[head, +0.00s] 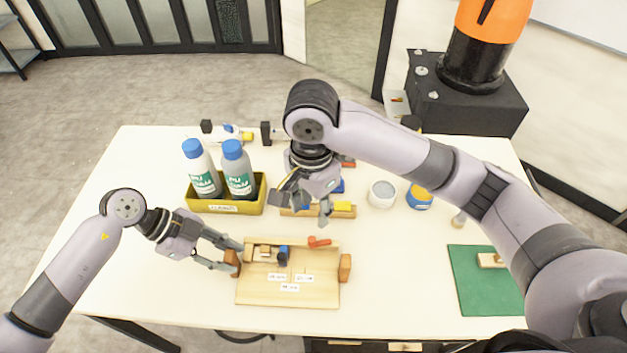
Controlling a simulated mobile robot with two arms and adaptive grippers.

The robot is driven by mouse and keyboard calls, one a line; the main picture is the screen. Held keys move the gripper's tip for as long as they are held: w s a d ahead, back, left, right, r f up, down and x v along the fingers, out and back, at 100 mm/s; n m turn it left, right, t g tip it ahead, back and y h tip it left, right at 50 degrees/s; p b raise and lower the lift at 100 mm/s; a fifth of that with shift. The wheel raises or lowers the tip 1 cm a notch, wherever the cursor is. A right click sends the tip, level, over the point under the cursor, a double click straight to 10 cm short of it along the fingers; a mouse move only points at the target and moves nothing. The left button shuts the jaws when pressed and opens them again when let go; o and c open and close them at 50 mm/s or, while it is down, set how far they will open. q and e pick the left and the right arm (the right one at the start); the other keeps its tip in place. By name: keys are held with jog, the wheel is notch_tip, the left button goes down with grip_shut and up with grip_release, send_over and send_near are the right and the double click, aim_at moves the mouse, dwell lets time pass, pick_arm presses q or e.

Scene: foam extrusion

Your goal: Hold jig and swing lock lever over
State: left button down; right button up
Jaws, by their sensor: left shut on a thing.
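The wooden jig (288,290) lies near the front edge of the table, with small wooden blocks and a dark blue part along its back. A red-orange lever (319,242) sits at the jig's back right; I take it for the lock lever. Brown end blocks stand at its left and right sides. My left gripper (232,257) is shut on the jig's left brown block (232,262). My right gripper (300,212) hangs above and behind the jig, apart from the lever. Its fingers are spread, and nothing shows between them.
A yellow tray (213,206) with two blue-capped bottles stands behind left. A white tub (382,194) and a blue-yellow can (419,197) stand behind right. A green mat (480,296) with a wooden piece lies at the right. Table between jig and mat is clear.

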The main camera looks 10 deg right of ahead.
pick_arm(q)
jog(key=shift+s+a+f, duration=0.1)
jog(key=shift+s+f, duration=0.1)
jog(key=shift+f, duration=0.15)
jog(key=c, duration=1.7)
grip_release()
jog(key=o, duration=0.5)
jog(key=shift+w+r, duration=0.15)
jog(key=shift+w, duration=0.05)
jog(key=shift+r, duration=0.1)
jog(key=shift+r, duration=0.1)
jog(key=v, duration=1.1)
jog(key=shift+w+a+r, duration=0.1)
jog(key=shift+a+r, duration=0.15)
jog(key=shift+a, duration=0.05)
jog(key=shift+f, duration=0.1)
